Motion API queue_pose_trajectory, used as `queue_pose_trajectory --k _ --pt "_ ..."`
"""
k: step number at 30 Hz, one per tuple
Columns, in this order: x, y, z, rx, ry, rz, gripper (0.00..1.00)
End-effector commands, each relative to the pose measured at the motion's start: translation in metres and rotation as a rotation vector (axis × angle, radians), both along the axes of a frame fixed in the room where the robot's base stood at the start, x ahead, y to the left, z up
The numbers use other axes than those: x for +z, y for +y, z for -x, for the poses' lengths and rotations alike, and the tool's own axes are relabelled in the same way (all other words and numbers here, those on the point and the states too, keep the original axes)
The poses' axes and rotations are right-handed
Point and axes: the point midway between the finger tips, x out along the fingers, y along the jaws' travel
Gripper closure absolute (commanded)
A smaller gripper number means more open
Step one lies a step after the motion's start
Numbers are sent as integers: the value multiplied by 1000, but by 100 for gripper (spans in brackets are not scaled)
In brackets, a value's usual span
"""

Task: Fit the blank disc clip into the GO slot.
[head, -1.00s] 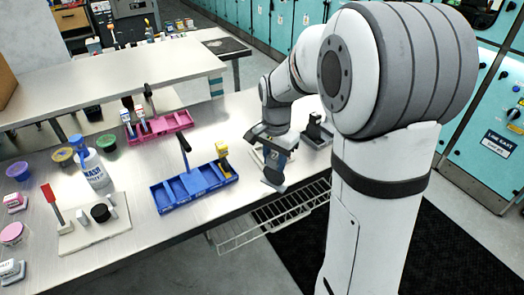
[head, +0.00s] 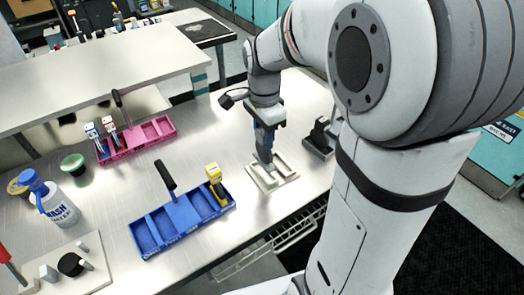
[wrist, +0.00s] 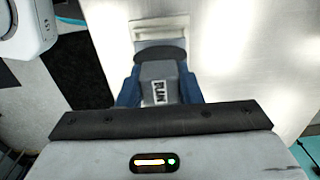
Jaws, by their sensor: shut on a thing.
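My gripper (head: 264,158) points down, just above or at a pale slotted plate (head: 286,180) on the right of the bench. In the wrist view its blue fingers (wrist: 160,95) are shut on a grey clip (wrist: 158,70) with a white label; the lettering is not clearly legible. The clip has a dark rounded band (wrist: 160,54) at its far end, and a pale block (wrist: 160,28) shows beyond it. I cannot tell whether the clip touches the plate. No GO marking can be read, so I cannot tell which slot it is.
A blue divided tray (head: 150,236) with a yellow clip (head: 213,175) stands left of the plate. A pink tray (head: 165,127) with two clips is behind. A dark holder (head: 320,138) stands close on the right. A wash bottle (head: 55,203) is far left. The bench's front edge is near.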

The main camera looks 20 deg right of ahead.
Motion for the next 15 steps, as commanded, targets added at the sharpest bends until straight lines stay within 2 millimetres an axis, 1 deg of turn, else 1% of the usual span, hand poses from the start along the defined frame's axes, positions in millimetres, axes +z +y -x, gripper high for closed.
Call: queue_pose_trajectory --k 1,5,10,12,15 --pt "-7 0 0 1 2 0 100" --pt "-18 0 0 1 1 0 100" --pt "-42 1 0 2 3 0 100" --pt "-49 1 0 3 1 0 100" --pt "-52 1 0 3 0 0 100"
